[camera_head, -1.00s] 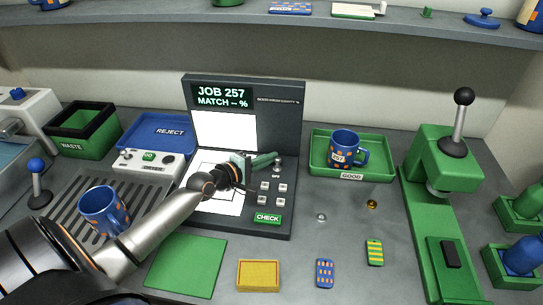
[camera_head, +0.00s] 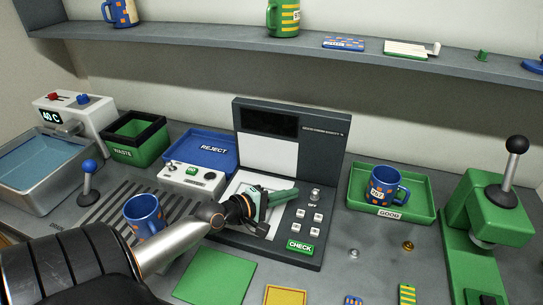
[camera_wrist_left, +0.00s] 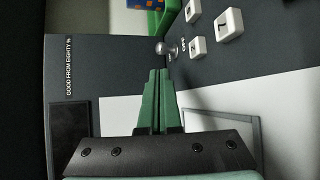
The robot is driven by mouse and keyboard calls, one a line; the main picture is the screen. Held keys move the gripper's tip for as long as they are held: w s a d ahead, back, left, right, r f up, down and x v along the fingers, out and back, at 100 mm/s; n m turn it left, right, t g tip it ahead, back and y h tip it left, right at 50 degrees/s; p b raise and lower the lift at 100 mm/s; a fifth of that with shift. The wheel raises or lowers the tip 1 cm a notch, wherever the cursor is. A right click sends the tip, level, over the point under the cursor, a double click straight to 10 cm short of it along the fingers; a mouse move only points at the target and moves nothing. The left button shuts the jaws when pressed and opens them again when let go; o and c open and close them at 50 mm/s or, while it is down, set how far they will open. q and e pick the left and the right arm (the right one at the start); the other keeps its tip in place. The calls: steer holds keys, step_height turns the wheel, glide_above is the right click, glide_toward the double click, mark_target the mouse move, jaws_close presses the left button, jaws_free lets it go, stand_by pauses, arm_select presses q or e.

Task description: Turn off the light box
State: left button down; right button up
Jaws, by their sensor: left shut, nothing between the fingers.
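The light box (camera_head: 246,213) is a dark grey console with an upright back panel and a flat base. Its display (camera_head: 270,122) is dark with no text, and the panel below it is pale white. A small metal toggle switch (camera_head: 315,194) stands at the base's right; it also shows in the left wrist view (camera_wrist_left: 166,48), just beyond the fingertips. My left gripper (camera_head: 296,191) has its green fingers together and empty, just left of the switch, with a small apparent gap. The fingers also show in the wrist view (camera_wrist_left: 157,75). My right gripper is out of view.
White buttons (camera_head: 309,221) and a green CHECK button (camera_head: 300,247) lie below the switch. A blue mug (camera_head: 384,187) stands in the green GOOD tray (camera_head: 425,213). Another blue mug (camera_head: 143,214) stands beside my left arm. A press (camera_head: 500,215) stands at right.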

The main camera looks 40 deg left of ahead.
arm_select(q)
steer(key=shift+b+v, duration=0.35)
steer(key=shift+v, duration=2.6)
